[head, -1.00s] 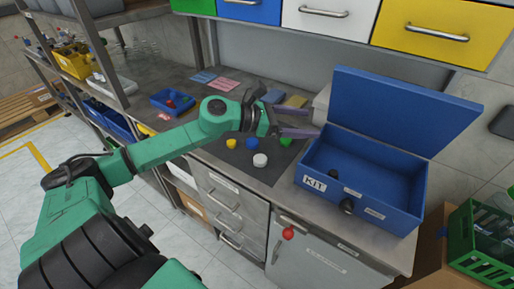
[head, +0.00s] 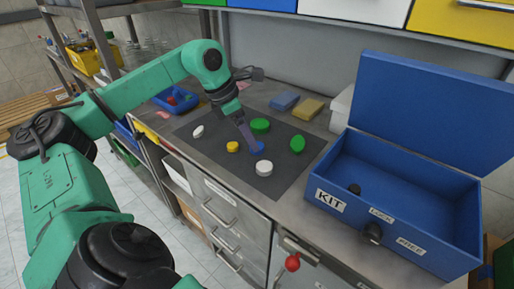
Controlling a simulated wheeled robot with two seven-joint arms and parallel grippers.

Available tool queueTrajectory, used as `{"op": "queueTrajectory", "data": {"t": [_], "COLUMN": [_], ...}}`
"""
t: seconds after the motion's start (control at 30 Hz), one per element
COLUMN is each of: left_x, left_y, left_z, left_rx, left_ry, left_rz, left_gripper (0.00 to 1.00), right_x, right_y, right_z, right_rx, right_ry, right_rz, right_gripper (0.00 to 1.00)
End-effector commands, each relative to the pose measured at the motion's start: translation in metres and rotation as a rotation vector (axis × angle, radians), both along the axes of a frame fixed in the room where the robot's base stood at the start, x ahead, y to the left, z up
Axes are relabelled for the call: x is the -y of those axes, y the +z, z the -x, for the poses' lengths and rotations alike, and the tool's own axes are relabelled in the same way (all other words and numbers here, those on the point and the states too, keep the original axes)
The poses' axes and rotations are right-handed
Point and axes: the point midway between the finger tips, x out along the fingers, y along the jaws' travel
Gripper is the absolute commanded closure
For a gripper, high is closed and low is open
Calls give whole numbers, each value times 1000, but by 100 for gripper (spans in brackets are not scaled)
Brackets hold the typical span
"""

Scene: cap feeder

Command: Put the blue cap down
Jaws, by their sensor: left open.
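The blue cap (head: 259,149) is on the dark mat (head: 208,153) on the steel bench, partly hidden by my left gripper's fingers. My left gripper (head: 252,146) points down at the blue cap, with its fingertips at the cap. The fingers are open. I cannot tell whether they touch the cap. My right gripper is not in view.
Around it on the mat are a yellow cap (head: 232,147), a white cap (head: 264,167), two green caps (head: 260,125) and (head: 297,144), and another white cap (head: 198,131). An open blue KIT box (head: 400,215) stands to the right.

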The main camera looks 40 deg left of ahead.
Motion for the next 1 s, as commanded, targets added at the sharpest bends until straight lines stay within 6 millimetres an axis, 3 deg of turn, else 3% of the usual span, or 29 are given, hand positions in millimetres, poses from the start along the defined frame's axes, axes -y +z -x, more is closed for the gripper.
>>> {"op": "queueTrajectory", "data": {"t": [0.07, 0.2, 0.4, 0.47, 0.63, 1.0], "left_x": [4, 7, 7, 7, 7, 7], "left_y": [-10, -31, -33, -33, -33, -24], "left_z": [-9, -15, -16, -16, -15, -16], "left_rx": [-3, -2, -1, -1, -1, 1], "left_ry": [-2, -1, 0, 0, -1, -1], "left_rz": [5, 2, 0, 0, 0, 2], "left_gripper": [14, 14, 14, 33, 98, 100], "right_x": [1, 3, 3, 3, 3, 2], "right_y": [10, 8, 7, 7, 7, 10], "right_z": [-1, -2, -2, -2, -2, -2], "right_rx": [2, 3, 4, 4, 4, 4], "right_ry": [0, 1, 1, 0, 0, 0], "right_rz": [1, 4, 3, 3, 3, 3], "right_gripper": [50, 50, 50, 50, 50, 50]}}
